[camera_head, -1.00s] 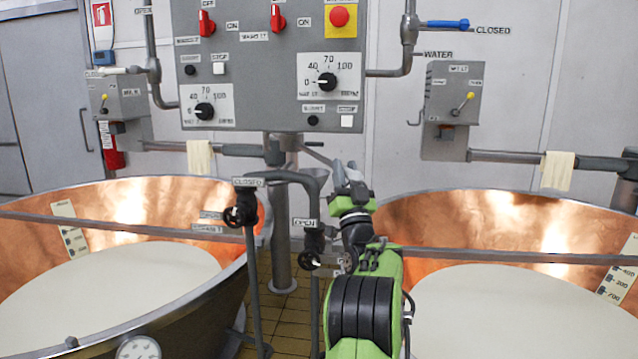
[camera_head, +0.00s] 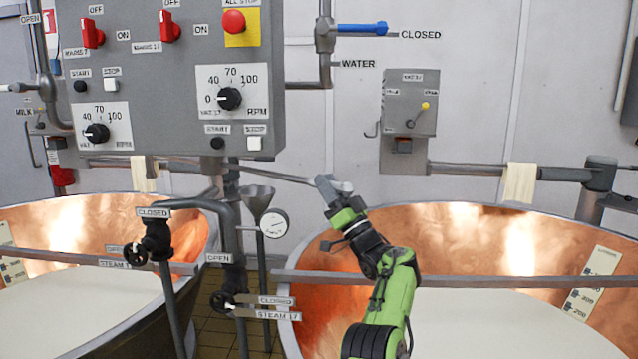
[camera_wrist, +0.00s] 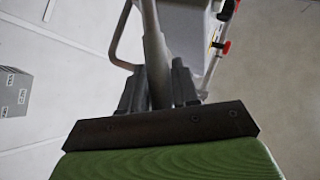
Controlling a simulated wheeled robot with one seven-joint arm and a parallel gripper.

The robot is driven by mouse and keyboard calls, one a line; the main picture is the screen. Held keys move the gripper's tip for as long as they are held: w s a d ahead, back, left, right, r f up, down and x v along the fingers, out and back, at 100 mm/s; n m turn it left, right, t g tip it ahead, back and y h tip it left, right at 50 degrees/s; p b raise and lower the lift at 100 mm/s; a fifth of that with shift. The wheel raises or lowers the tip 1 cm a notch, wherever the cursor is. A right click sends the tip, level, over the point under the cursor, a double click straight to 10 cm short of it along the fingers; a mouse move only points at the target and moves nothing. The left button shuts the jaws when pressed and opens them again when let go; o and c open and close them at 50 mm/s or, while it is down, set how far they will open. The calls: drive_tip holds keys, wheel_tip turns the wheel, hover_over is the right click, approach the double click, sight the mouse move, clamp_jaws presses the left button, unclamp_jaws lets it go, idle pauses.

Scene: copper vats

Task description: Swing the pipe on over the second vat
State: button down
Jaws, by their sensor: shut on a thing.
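The grey swing pipe (camera_head: 285,174) runs from the column under the control panel out to the right. My gripper (camera_head: 335,188) is shut on its outer end, above the back left rim of the right copper vat (camera_head: 455,226). In the wrist view the pipe (camera_wrist: 155,60) passes between the two dark fingers (camera_wrist: 158,90). The right vat holds white milk, and a bar crosses its top. The left copper vat (camera_head: 72,222) also holds milk. The pipe's tip is hidden by my gripper.
The control panel (camera_head: 180,130) hangs behind the pipe. A funnel (camera_head: 257,195) and round gauge (camera_head: 274,223) stand just below it. Steam valves (camera_head: 155,240) stand between the vats. A switch box (camera_head: 409,103) and cloth-hung shaft (camera_head: 470,168) are behind the right vat.

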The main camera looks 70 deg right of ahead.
drive_tip(key=shift+s+d+r, duration=0.1)
drive_tip(key=shift+r, duration=0.15)
drive_tip(key=c, duration=1.3)
unclamp_jaws()
drive_tip(key=o, duration=0.4)
drive_tip(key=shift+s+d+f, duration=0.1)
drive_tip(key=shift+d+f, duration=0.1)
drive_tip(key=shift+d, duration=0.2)
drive_tip(key=shift+a, duration=0.15)
drive_tip(key=b+v, duration=0.3)
drive_tip(key=v, duration=0.4)
drive_tip(key=shift+a+f+b, duration=0.1)
drive_tip(key=shift+f+b, duration=0.1)
drive_tip(key=shift+b, duration=0.1)
